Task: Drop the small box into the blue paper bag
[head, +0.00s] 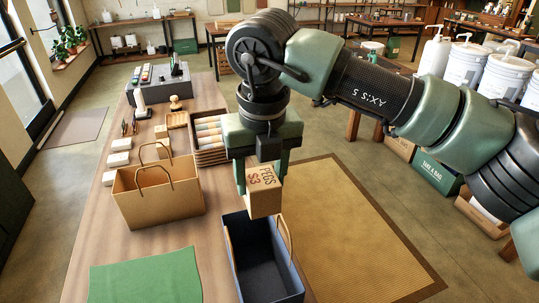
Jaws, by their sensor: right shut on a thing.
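The small box (264,190) is brown cardboard with dark lettering reading "PEGS $3". My right gripper (262,166) is shut on it, with its fingers pointing down. The box hangs above the back edge of the blue paper bag (262,265), slightly overlapping its opening in the head view. The bag stands open and upright near the table's right edge. My left gripper is not in view.
A brown paper bag (157,197) with raised handles stands left of the blue one. A green cloth (147,277) lies at the front of the wooden table (88,236). A crate of rolls (211,155) and small boxes stand farther back. A tan mat (354,235) covers the floor at right.

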